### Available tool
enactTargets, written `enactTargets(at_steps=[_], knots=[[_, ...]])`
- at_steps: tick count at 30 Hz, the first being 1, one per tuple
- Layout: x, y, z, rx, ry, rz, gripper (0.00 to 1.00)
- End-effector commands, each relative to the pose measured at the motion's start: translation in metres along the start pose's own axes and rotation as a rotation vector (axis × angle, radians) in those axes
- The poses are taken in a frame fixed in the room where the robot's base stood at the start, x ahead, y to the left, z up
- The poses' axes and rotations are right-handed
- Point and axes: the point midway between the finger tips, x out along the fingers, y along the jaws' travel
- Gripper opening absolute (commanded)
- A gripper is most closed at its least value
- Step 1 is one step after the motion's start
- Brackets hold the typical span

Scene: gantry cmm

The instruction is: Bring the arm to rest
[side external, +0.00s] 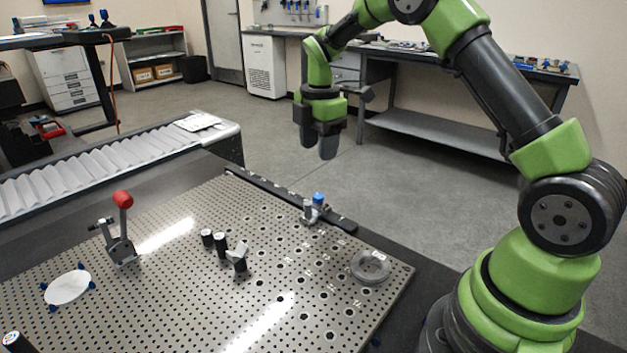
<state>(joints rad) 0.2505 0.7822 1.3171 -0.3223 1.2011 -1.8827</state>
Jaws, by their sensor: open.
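My gripper (319,148) hangs at the end of my green and black arm, pointing down, high above the far edge of the perforated metal plate (300,270). Its two dark fingers are apart and nothing shows between them. It touches nothing that I can see. My arm is raised and bent, with its base to the right of the plate.
A bellows-covered rail (100,170) lies behind left. A workbench (450,70) stands behind.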

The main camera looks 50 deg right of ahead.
Motion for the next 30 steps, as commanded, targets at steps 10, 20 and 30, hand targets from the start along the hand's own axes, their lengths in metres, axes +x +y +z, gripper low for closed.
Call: enactTargets(at_steps=[10,20,30], knots=[[-0.109,-0.07,-0.038,0.548,0.141,0.176,0.53],[-0.158,-0.178,-0.056,1.136,0.421,0.232,0.53],[-0.15,-0.25,-0.057,1.547,0.67,0.152,0.53]])
